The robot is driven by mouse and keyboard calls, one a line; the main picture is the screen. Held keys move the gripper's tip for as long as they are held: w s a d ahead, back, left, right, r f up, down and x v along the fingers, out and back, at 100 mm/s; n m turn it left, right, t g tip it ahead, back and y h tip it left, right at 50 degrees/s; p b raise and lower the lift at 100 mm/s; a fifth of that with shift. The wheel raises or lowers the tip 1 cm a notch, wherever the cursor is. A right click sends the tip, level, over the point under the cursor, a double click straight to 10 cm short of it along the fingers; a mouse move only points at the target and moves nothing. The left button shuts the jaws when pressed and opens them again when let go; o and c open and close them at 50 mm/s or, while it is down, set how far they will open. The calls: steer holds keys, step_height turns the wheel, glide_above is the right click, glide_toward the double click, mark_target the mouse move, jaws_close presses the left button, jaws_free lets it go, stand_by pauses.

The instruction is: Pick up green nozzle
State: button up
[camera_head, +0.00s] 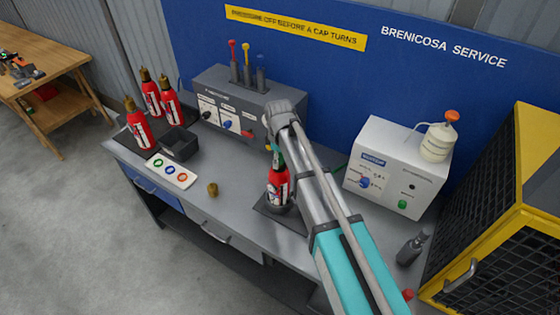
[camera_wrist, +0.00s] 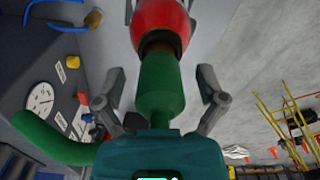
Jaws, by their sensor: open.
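The green nozzle (camera_wrist: 160,88) is upright on the neck of a red extinguisher, with a brass-brown collar between them. In the head view, the green nozzle (camera_head: 277,157) shows just above the red extinguisher (camera_head: 278,185), partly hidden by my arm. In the wrist view, the red extinguisher's top (camera_wrist: 160,22) lies beyond the nozzle. My gripper (camera_wrist: 160,98) is open, with one finger on each side of the nozzle and visible gaps between. A green hose (camera_wrist: 55,142) runs off to the left. A teal block (camera_wrist: 155,155) covers the nozzle's near end.
The extinguisher stands on a dark pad on the grey bench (camera_head: 235,205). A grey control box (camera_head: 250,105) stands behind, and a white machine (camera_head: 395,165) stands right. A yellow cage (camera_head: 520,150) is far right.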

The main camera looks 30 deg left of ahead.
stand_by(0.5)
jaws_close()
